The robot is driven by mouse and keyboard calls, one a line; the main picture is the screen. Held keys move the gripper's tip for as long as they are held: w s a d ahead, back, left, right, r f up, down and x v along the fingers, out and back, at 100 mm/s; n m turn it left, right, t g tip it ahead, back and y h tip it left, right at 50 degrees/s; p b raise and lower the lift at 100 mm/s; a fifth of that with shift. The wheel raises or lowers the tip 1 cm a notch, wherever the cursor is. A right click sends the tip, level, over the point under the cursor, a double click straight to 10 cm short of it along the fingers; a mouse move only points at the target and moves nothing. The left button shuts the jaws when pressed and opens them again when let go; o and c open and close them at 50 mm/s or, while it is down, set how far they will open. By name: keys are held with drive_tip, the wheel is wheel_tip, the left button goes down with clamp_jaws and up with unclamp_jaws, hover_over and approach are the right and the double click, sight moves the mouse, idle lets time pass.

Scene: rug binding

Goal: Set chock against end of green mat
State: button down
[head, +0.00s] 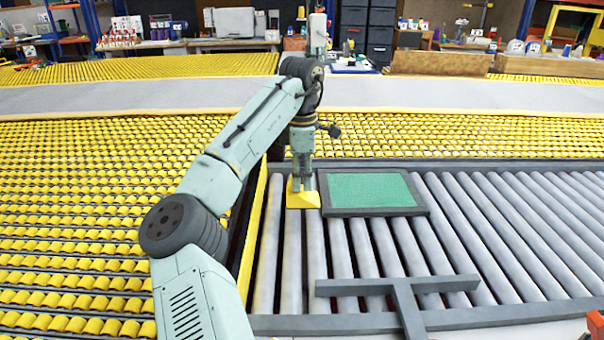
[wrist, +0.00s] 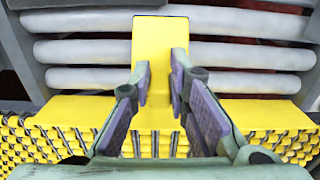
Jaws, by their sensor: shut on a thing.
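The yellow chock (head: 303,197) is a wedge-like block at the left end of the grey roller bed. My gripper (head: 302,184) points down and is shut on it; the fingers hide part of its upper side. The green mat (head: 370,190) lies flat with a dark grey border, just right of the chock. The chock is close to the mat's left end, but I cannot tell whether they touch. In the wrist view the chock (wrist: 160,42) shows yellow between and beyond the purple-padded fingertips (wrist: 160,75). The mat is not clearly seen there.
Grey rollers (head: 500,235) run under the chock and mat. A yellow rail (head: 252,235) edges the bed on the left, beside yellow wheel rollers (head: 80,210). A dark grey T-shaped bar (head: 400,287) lies in front of the mat. Rollers right of the mat are clear.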

drive_tip(key=shift+w+f+p, duration=0.75)
drive_tip(key=shift+w+p, duration=0.5)
drive_tip(key=shift+w, duration=0.45)
drive_tip(key=shift+w+f+p, duration=0.7)
drive_tip(key=shift+w+p, duration=0.6)
drive_tip(key=shift+w, duration=0.4)
drive_tip(key=shift+w+f+p, duration=0.75)
drive_tip(key=shift+w+p, duration=0.5)
drive_tip(key=shift+w, duration=0.45)
drive_tip(key=shift+f, duration=0.15)
drive_tip(key=c, duration=1.5)
unclamp_jaws()
drive_tip(key=shift+c, duration=0.2)
